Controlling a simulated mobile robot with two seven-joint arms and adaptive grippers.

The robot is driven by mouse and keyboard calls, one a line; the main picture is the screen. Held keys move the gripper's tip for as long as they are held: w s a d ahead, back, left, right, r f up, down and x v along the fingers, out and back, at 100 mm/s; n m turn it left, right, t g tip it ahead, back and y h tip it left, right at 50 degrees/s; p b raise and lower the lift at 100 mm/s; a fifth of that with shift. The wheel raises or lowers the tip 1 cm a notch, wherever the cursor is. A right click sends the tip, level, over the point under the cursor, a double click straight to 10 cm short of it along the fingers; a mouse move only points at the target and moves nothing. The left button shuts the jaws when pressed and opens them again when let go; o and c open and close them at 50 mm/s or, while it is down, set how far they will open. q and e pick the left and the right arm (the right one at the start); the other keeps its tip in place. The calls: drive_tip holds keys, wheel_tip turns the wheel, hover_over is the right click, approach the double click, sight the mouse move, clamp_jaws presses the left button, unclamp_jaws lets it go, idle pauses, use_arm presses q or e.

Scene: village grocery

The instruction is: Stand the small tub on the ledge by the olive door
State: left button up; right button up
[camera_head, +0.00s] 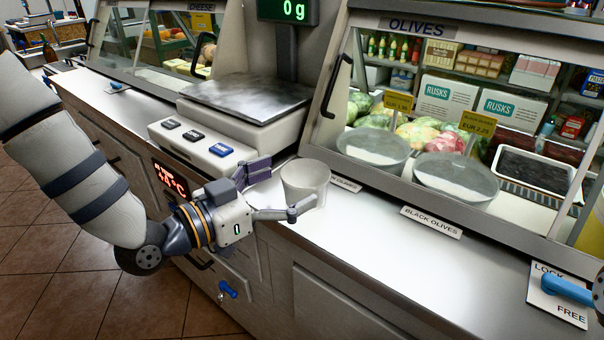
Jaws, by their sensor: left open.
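The small tub (305,182) is pale grey-white and stands upright on the steel ledge (350,225) in front of the olive case, just right of the scale. My left gripper (284,188) is open at the tub, with one finger on its far left side and the other across its near side. I cannot tell whether the fingers touch it. The olive door (335,85), with a dark handle, is the sloped glass front under the OLIVES sign (417,27). My right gripper is not in view.
A scale (245,97) reading 0 g stands left of the tub. The ledge between is clear.

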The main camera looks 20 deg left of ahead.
use_arm(q)
drive_tip(key=p+v, duration=0.1)
drive_tip(key=v, duration=0.6)
drive_tip(key=s+f+n+g+y, duration=0.2)
drive_tip(key=s+f+g, duration=0.2)
drive_tip(key=f, duration=0.5)
drive_tip(key=s+f+n+g+y, duration=0.1)
drive_tip(key=s+f+g+y, duration=0.15)
drive_tip(key=s+f, duration=0.45)
drive_tip(key=s+f+n+g+y, duration=0.1)
drive_tip(key=s+f+g, duration=0.2)
drive_tip(key=s, duration=0.4)
drive_tip(key=s+a+f+n+g+y, duration=0.1)
drive_tip(key=s+f+g, duration=0.3)
drive_tip(key=s, duration=0.4)
drive_tip(key=s+f+n+g+y, duration=0.1)
drive_tip(key=s+f+g+y, duration=0.1)
drive_tip(key=s+f, duration=0.3)
drive_tip(key=s+g, duration=0.1)
drive_tip(key=s, duration=0.2)
drive_tip(key=shift+s+a+n+g+y+p, duration=0.2)
drive_tip(key=shift+a+n+g+y+p, duration=0.1)
drive_tip(key=shift+a+g+y, duration=0.05)
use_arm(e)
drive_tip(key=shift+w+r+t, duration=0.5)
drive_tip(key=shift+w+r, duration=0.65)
use_arm(q)
drive_tip(key=shift+f, duration=0.15)
